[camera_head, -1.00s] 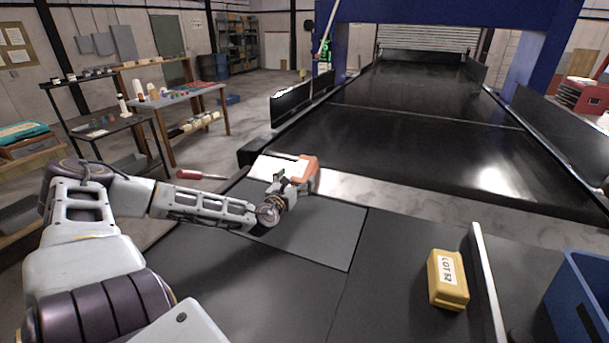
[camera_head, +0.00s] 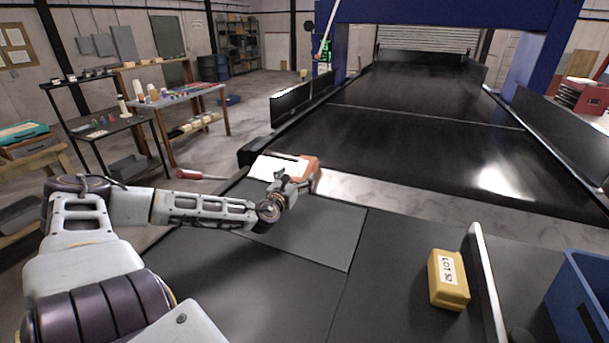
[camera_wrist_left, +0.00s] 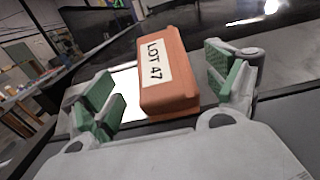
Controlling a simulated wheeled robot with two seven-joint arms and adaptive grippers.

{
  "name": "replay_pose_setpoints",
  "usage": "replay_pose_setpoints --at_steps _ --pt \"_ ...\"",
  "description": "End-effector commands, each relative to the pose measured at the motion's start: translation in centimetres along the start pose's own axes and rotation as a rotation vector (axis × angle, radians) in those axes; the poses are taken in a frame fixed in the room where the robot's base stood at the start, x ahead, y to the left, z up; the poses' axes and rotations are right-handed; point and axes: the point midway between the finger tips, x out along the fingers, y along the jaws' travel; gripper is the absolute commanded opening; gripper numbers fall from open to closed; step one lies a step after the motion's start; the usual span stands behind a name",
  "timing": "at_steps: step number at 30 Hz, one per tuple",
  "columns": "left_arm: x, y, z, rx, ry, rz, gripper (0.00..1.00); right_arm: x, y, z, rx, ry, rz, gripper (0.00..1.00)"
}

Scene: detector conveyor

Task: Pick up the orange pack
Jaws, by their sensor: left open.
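The orange pack (camera_head: 308,164) lies at the far edge of the dark table, just before the conveyor, partly hidden behind my left gripper (camera_head: 288,179). In the left wrist view the orange pack (camera_wrist_left: 172,80) carries a white label reading LOT 47. There my left gripper (camera_wrist_left: 165,92) is open, with green pads on both sides of the pack. Clear gaps show between the pads and the pack, and the pack is a little ahead of the palm. My right gripper is not in view.
A yellow LOT 52 pack (camera_head: 448,279) stands at the right, beside a pale upright divider (camera_head: 487,285) and a blue bin (camera_head: 582,300). A white sheet-like surface (camera_head: 272,166) lies beside the orange pack. A screwdriver (camera_head: 195,174) shows at left. The conveyor belt (camera_head: 420,130) is empty.

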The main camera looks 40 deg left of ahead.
Motion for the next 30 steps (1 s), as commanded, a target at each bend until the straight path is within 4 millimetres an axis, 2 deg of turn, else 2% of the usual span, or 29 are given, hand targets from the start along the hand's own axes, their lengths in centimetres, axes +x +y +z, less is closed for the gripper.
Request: replay_pose_setpoints --at_steps 13,30 --pt "1.4 -0.1 0.3 -0.002 -0.002 0.000 0.88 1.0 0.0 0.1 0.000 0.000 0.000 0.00" --pt "3.0 -0.2 0.8 -0.003 -0.002 0.002 0.88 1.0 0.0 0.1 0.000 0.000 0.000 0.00"
